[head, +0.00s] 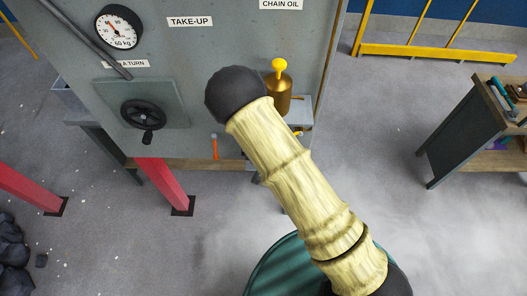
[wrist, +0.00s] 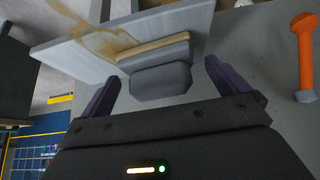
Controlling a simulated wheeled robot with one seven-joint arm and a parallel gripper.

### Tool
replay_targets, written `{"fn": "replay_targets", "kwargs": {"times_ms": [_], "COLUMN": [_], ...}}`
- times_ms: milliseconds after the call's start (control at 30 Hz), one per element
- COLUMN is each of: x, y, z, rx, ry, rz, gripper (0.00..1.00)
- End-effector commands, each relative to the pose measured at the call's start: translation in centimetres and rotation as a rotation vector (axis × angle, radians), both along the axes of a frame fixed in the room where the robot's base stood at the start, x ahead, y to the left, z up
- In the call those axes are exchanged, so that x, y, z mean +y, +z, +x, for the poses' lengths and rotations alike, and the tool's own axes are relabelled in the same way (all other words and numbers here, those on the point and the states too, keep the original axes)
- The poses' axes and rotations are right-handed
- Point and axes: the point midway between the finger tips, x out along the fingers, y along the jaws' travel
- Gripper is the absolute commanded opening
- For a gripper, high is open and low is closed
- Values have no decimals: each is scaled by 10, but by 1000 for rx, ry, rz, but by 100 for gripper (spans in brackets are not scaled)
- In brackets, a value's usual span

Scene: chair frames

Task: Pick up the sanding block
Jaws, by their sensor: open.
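The sanding block (wrist: 160,80) shows in the wrist view as a dark grey rounded body with a lighter grey layer and a tan edge behind it. It lies against a pale shelf (wrist: 75,55) that has a brown stain. My gripper (wrist: 163,72) is open, with one purple finger on each side of the block. Gaps show between the fingers and the block, and I cannot tell the depth between them. In the head view my arm hides the gripper and the block.
A brass oil can (head: 277,97) with a yellow knob stands on the machine's side shelf (head: 299,110). An orange-handled tool (wrist: 305,55) is right of my gripper. A handwheel (head: 143,114) is on the grey machine panel. A workbench (head: 470,140) stands right, with open floor between.

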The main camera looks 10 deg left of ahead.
Motion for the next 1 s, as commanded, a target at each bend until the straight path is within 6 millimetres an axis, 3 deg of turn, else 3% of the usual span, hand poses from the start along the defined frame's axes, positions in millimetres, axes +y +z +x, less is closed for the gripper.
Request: {"fn": "replay_targets", "kwargs": {"times_ms": [200,667,700,900,1000], "x": [1,1,1,1,2], "y": [-11,-11,-11,-11,-10], "z": [7,6,6,6,7], "rx": [0,0,0,0,-1], "ry": [0,0,0,0,0], "rz": [0,0,0,0,0], "gripper": [100,100,98,59,56]}}
